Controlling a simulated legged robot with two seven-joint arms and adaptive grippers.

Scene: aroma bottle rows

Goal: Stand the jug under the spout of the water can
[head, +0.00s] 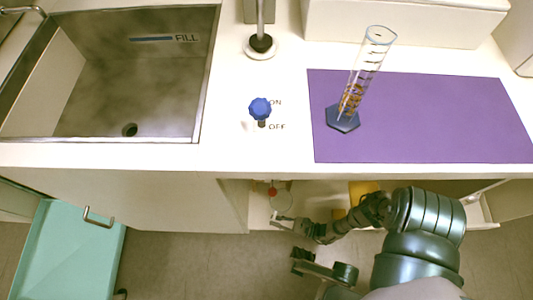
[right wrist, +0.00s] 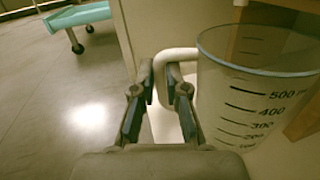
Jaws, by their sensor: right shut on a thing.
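The clear jug (right wrist: 255,90) has dark volume marks and stands large at the right of the right wrist view. Its white handle (right wrist: 172,55) faces left and lies between my right gripper's fingers (right wrist: 160,95), which are shut on it. In the head view my right gripper (head: 280,221) reaches below the counter's front edge, by a pale round shape (head: 282,196) that looks like the jug. A small red part (head: 272,191) shows beside it. I cannot clearly make out the water can or its spout.
The counter holds a sink (head: 130,75), a blue knob (head: 260,108) and a purple mat (head: 430,120) bearing a tall measuring cylinder (head: 365,75). Below is an open compartment with a yellow thing (head: 362,188). A teal cart (head: 65,250) stands left; the floor between is clear.

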